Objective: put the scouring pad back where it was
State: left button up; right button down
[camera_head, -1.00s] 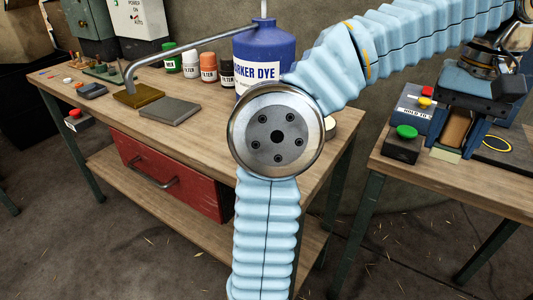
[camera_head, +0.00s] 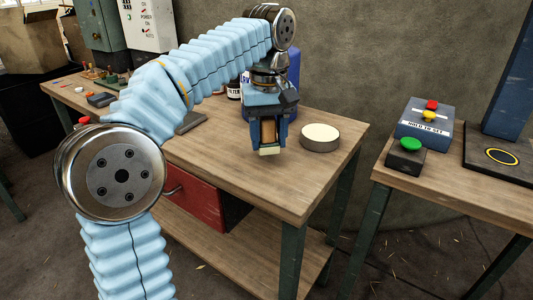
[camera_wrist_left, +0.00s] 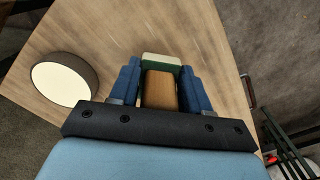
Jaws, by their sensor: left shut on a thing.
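My left gripper (camera_head: 268,143) points down over the front right part of the wooden workbench (camera_head: 230,165). It is shut on the scouring pad (camera_head: 269,151), whose pale end shows below the fingers. In the left wrist view the pad (camera_wrist_left: 162,61) shows a cream and green end past the fingertips, with a brown block between the blue fingers. I cannot tell whether the pad touches the bench top. My right gripper is not in view.
A round tin with a cream top (camera_head: 320,138) stands just right of the gripper. A blue dye container (camera_head: 293,75) stands behind it, partly hidden by my arm. A second table (camera_head: 450,190) on the right holds a control box (camera_head: 424,118) and a green button (camera_head: 411,143).

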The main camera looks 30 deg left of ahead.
aim_at(269, 143)
pick_arm(q)
jog(key=shift+f, duration=1.65)
jog(key=shift+b, duration=0.3)
jog(key=shift+f, duration=0.2)
jog(key=o, duration=0.9)
jog(key=shift+o, duration=0.2)
